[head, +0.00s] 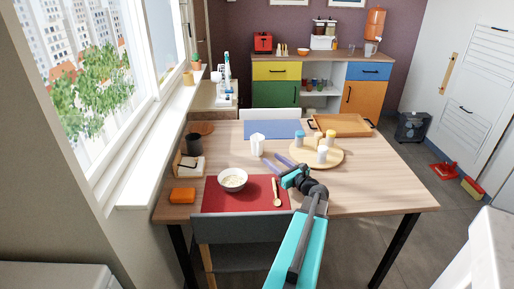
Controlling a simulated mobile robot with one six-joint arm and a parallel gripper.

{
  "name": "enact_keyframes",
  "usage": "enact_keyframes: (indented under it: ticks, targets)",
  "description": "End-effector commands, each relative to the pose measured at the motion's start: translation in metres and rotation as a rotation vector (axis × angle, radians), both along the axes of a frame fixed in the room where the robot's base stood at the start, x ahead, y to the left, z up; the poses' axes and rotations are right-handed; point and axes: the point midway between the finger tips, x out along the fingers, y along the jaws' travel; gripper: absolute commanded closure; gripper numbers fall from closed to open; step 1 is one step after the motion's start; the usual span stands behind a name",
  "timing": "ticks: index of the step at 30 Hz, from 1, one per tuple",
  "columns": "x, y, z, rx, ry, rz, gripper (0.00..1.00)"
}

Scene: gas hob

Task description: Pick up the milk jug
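The white milk jug (257,145) stands upright on the wooden table (375,170), left of the round board and behind the bowl. My gripper (277,163) is just to the right of and nearer than the jug, over the table. Its two bluish fingers are spread apart, point to the left, and have nothing between them. The fingers look apart from the jug, though their exact height and distance are hard to tell.
A white bowl (232,179) and a wooden spoon (276,192) lie on a red placemat (216,200) in front. A round board (335,156) with several small jars is at right. A blue placemat (272,129) and wooden tray (345,124) lie behind. A dark cup (194,143) stands left.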

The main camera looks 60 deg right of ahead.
Motion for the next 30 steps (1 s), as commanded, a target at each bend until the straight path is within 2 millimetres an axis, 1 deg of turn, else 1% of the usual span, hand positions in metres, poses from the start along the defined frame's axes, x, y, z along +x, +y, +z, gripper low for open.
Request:
enact_keyframes:
  ticks: [1, 3, 9, 23, 26, 30]
  targets:
    - [0.008, -0.004, 0.001, 0.0, 0.0, 0.002, 0.6]
    - [0.017, -0.007, 0.001, 0.0, 0.0, 0.002, 0.6]
    - [0.033, -0.013, 0.0, 0.0, 0.0, 0.002, 0.6]
    - [0.037, -0.013, 0.0, 0.0, 0.0, 0.002, 0.6]
    - [0.042, -0.016, 0.001, 0.0, 0.0, 0.002, 0.6]
    - [0.054, -0.021, 0.001, 0.0, 0.0, 0.003, 0.6]
